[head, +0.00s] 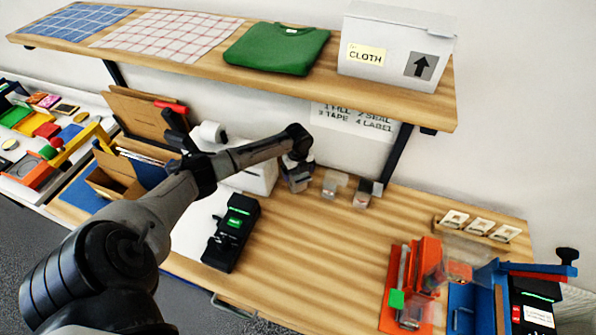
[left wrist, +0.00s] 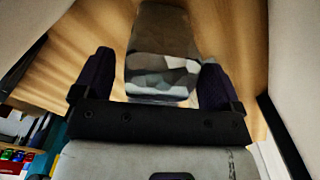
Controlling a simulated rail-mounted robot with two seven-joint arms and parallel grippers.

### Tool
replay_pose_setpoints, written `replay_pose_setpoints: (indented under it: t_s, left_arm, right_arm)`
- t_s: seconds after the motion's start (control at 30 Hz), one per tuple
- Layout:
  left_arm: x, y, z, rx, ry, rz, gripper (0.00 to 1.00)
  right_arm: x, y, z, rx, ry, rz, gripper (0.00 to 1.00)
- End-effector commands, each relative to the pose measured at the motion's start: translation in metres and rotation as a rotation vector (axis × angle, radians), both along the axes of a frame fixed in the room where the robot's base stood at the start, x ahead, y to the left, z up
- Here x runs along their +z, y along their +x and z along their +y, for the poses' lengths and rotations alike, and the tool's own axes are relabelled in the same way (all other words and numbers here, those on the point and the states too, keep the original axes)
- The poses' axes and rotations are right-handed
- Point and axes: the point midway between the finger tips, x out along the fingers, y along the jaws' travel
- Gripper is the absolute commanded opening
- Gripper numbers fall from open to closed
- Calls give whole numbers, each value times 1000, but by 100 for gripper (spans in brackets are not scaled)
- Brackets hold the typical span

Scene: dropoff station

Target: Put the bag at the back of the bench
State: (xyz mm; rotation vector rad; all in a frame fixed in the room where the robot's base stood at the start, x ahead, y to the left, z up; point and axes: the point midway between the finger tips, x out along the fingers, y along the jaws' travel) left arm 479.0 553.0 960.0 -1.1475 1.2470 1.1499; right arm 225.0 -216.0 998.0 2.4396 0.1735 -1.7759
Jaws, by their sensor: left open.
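My left gripper (head: 298,168) is over the back of the bench (head: 300,250), beside a white box. In the left wrist view its two dark fingers (left wrist: 152,82) are open, one on each side of a bag (left wrist: 160,45) with a grey top and a mottled grey lower part. Gaps show between bag and fingers. In the head view the bag (head: 298,184) is partly hidden under the gripper. Two similar small clear bags with grey tops stand to its right, one nearer (head: 334,184) and one farther right (head: 367,194). My right gripper is not in view.
A shelf (head: 200,60) with folded cloths and a white carton (head: 397,45) overhangs the back. A black device (head: 232,232) stands at front left. Red and blue fixtures (head: 410,280) fill the right end. The middle of the bench is clear.

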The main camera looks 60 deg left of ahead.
Motion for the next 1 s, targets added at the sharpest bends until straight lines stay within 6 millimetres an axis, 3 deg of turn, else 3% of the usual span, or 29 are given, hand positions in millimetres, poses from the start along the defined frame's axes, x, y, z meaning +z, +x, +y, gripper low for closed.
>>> replay_pose_setpoints:
  t_s: [0.5,0.73,0.87,0.97,1.0]
  left_arm:
    - [86,0,1,0,2,-2,90]
    - [112,1,1,1,1,-2,90]
    - [108,-2,-11,4,0,5,90]
    - [81,-11,-47,31,3,14,90]
    - [65,-17,-68,54,5,15,90]
  right_arm:
    - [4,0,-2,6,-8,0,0]
    - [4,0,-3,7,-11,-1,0]
    - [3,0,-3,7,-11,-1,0]
    - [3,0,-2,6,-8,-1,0]
    - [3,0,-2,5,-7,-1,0]
